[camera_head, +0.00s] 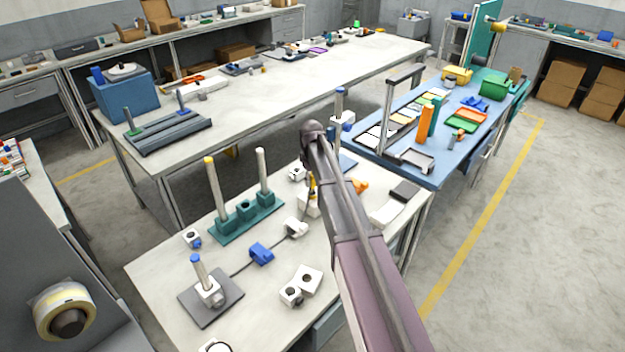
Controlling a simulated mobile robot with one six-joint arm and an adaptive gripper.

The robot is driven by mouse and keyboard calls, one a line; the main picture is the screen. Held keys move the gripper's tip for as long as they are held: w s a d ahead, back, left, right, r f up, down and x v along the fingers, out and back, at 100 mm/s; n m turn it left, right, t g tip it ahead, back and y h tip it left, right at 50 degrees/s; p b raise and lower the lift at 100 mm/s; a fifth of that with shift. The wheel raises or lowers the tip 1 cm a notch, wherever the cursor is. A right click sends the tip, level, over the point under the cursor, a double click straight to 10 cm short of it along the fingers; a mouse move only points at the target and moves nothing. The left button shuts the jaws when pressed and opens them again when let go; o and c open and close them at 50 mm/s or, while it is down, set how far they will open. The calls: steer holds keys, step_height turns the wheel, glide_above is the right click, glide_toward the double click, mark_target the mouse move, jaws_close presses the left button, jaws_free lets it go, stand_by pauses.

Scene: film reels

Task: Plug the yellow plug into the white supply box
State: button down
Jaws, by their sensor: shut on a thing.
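My arm reaches over the near white table (160,270), and my gripper (311,190) hangs below its end, small and partly hidden by the arm. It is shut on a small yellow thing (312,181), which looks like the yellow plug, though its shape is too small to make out. A white box (309,208) is directly below the gripper and partly behind the arm. I cannot tell whether plug and box touch. Other white blocks with round openings stand at the front (310,278) and at the back (297,174); I cannot tell which is the supply box.
A blue plug (261,253) lies on a dark cord running to a white block (295,227). An orange piece (360,186) lies right of my arm.

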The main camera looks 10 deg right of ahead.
steer(key=shift+f+b, duration=1.15)
steer(key=shift+f, duration=0.1)
steer(key=shift+c, duration=1.5)
jaws_free()
steer(key=shift+s+r, duration=0.1)
